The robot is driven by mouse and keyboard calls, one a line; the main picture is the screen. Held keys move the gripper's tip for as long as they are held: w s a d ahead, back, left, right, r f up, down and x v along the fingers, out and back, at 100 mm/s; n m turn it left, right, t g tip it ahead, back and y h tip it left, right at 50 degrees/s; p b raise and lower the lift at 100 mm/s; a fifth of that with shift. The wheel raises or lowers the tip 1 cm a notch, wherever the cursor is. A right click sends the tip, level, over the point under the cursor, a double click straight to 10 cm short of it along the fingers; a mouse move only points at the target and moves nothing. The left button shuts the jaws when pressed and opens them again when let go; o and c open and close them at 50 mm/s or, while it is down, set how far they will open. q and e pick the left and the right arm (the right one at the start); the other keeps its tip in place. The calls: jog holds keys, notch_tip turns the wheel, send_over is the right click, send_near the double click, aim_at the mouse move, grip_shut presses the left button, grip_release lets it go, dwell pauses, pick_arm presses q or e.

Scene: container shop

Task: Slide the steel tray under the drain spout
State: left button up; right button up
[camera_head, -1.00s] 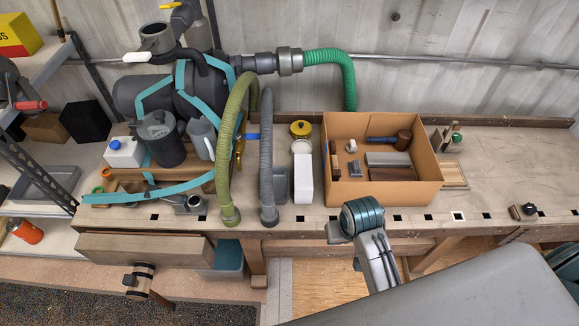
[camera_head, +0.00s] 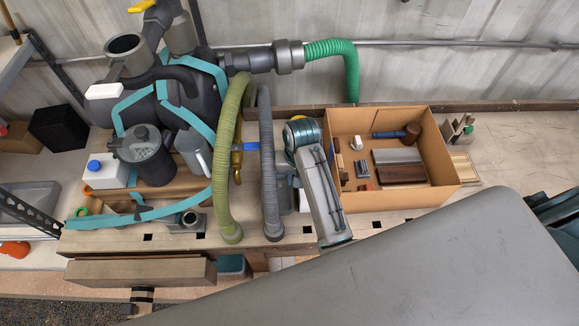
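A shallow grey tray (camera_head: 30,202) lies on the left shelf, partly behind a dark perforated upright and cut by the picture's edge. A brass tap-like fitting (camera_head: 237,162), perhaps the drain spout, sits beside the olive hose by the dark tank; its outlet is hard to make out. My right gripper (camera_head: 303,134) is at the far end of my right arm, over the bench between the grey hose and the cardboard box. It is well to the right of the tray. Its fingers are hidden under the wrist, so its opening does not show. My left gripper is not in view.
A cardboard box (camera_head: 447,165) of parts stands at right. A white jug with a blue cap (camera_head: 105,174) and a dark canister (camera_head: 147,158) crowd the left.

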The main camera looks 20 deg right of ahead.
aim_at(290, 195)
jog(key=f, duration=0.1)
jog(key=f+p, duration=0.1)
jog(key=f, duration=0.3)
jog(key=shift+s+a+f+p, duration=0.2)
jog(key=shift+s+a+p, duration=0.1)
jog(key=shift+p, duration=0.1)
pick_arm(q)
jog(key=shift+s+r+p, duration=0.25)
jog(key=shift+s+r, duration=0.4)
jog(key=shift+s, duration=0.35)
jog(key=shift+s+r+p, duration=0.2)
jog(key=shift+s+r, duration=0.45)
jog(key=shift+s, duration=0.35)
pick_arm(e)
jog(key=shift+w+a+f, duration=0.1)
jog(key=shift+f, duration=1.2)
jog(key=shift+a+f, duration=0.1)
jog(key=shift+f, duration=1.2)
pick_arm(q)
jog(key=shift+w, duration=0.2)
pick_arm(e)
jog(key=shift+c, duration=0.2)
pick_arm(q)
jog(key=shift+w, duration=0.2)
pick_arm(e)
grip_shut()
jog(key=shift+a, duration=0.1)
